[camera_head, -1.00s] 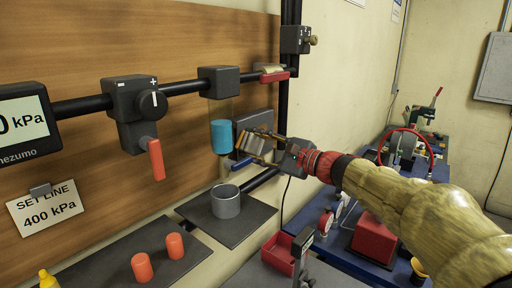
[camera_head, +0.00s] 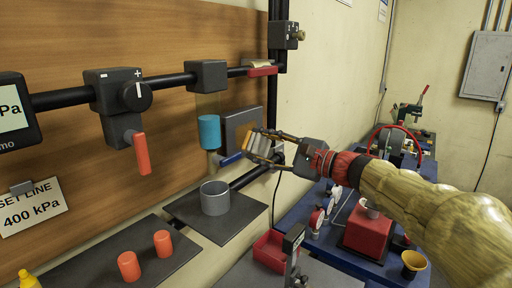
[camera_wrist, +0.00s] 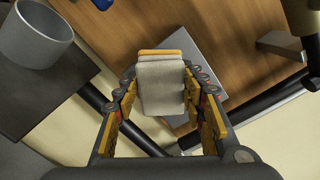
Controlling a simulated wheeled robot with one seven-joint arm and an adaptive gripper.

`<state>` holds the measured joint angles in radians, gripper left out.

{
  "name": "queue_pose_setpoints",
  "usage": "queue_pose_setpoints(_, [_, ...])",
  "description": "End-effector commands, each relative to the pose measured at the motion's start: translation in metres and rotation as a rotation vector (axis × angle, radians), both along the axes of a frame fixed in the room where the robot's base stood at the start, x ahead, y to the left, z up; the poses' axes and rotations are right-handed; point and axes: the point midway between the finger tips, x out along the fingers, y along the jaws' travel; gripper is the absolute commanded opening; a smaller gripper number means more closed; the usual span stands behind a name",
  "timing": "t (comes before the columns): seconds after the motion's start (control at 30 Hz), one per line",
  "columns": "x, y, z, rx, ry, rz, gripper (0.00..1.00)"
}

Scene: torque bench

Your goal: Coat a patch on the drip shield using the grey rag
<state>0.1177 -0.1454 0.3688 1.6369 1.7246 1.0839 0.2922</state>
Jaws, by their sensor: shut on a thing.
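My gripper (camera_head: 270,146) is shut on the grey rag (camera_wrist: 161,88), which is folded over a block with an orange edge. The rag also shows between the fingers in the head view (camera_head: 260,145). A flat grey plate, which looks like the drip shield (camera_head: 238,122), stands against the wooden board just beyond and left of my fingertips. In the wrist view the plate (camera_wrist: 203,52) is partly hidden behind the rag. I cannot tell whether the rag touches it. No coated patch can be made out.
A blue cylinder (camera_head: 209,132) hangs left of the plate above a grey cup (camera_head: 215,198). A blue handle (camera_head: 231,159) lies just below the plate. A black pipe (camera_head: 168,81) with a red lever (camera_head: 141,153) crosses the board. A red bin (camera_head: 269,250) stands below my gripper.

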Motion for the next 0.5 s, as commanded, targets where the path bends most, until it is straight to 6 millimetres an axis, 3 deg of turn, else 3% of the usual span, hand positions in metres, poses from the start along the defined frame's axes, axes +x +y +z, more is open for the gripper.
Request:
queue_pose_setpoints(0.27, [0.000, -0.001, 0.000, 0.000, 0.000, 0.000, 0.17])
queue_pose_setpoints(0.5, [-0.009, -0.013, 0.000, 0.001, -0.001, -0.002, 0.17])
